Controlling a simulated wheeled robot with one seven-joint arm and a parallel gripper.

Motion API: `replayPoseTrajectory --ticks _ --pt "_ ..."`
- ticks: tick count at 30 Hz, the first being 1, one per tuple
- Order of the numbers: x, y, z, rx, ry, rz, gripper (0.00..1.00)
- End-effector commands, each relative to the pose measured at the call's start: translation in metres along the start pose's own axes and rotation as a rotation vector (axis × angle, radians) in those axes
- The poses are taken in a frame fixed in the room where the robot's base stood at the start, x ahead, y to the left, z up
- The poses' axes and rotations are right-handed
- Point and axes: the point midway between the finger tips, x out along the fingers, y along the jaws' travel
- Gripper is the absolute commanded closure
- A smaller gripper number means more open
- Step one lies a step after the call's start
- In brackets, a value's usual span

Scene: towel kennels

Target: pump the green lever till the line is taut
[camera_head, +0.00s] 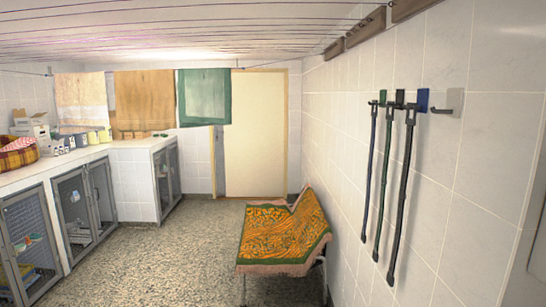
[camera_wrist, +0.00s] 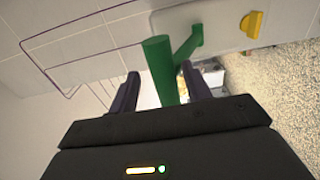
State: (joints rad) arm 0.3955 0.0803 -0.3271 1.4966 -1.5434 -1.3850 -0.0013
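The green lever (camera_wrist: 160,68) is a thick bar in the wrist view, standing between the two fingers of my gripper (camera_wrist: 160,84). The fingers are apart, with a visible gap at the lever's left side, so my gripper looks open around it. The lever's lower end is hidden behind the gripper body. A thinner green arm (camera_wrist: 190,46) reaches up right to a pale plate (camera_wrist: 222,22). In the head view a line (camera_head: 25,72) runs across the back with three towels hanging from it: pale (camera_head: 82,100), tan (camera_head: 144,98) and green (camera_head: 204,97). My gripper is not in the head view.
A yellow part (camera_wrist: 252,24) sits on the plate near the lever. A thin dark cord (camera_wrist: 47,72) runs over the tiles. A bench with a patterned cover (camera_head: 283,236) stands along the right wall, and kennels (camera_head: 82,205) line the left. The floor (camera_head: 180,250) between is clear.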

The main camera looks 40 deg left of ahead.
Motion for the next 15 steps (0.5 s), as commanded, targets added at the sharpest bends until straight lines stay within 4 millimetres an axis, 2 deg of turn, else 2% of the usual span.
replayPoseTrajectory --ticks 15 --pt "-0.052 0.000 0.001 -0.001 -0.004 -0.001 0.56"
